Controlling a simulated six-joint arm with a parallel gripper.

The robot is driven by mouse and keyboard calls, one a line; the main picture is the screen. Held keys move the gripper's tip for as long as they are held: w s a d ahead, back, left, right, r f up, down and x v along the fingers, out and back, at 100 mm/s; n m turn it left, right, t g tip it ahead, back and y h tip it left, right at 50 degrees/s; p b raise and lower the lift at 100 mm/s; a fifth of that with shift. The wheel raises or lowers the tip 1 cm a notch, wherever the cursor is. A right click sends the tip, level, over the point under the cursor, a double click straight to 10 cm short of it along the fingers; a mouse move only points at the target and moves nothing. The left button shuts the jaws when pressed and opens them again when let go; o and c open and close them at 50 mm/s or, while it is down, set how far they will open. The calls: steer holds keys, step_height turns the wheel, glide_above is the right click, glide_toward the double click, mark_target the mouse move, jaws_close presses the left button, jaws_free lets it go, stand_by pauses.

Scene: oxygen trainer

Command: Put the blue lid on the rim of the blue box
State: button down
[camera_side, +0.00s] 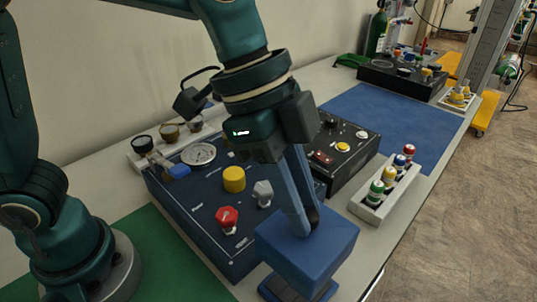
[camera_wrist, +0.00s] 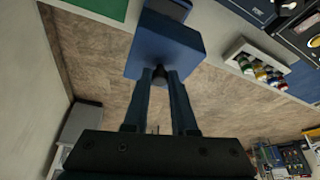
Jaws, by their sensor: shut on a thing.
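The blue lid (camera_side: 308,252) is a blue block with a dark knob on top. My gripper (camera_side: 312,218) is shut on that knob, and the lid hangs roughly level near the table's front edge. The blue box (camera_side: 275,290) shows below the lid at the bottom of the side view, mostly hidden by it. In the wrist view, the lid (camera_wrist: 165,45) sits at the fingertips, with a piece of dark blue, likely the box (camera_wrist: 172,8), beyond it. I cannot tell whether lid and rim touch.
A dark blue panel (camera_side: 190,215) with a gauge and red, yellow and grey knobs stands left of the lid. A black panel (camera_side: 345,150) and a white rack of small bottles (camera_side: 372,210) stand behind. The table edge is close on the right. A blue mat (camera_side: 400,115) lies clear farther back.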

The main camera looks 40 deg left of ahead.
mark_target(297, 239)
steer(key=shift+f, duration=2.5)
steer(key=shift+f, duration=0.1)
steer(key=shift+f, duration=0.5)
steer(key=shift+f, duration=0.25)
steer(key=shift+f, duration=1.3)
steer(key=c, duration=0.6)
jaws_free()
steer(key=shift+c, duration=0.2)
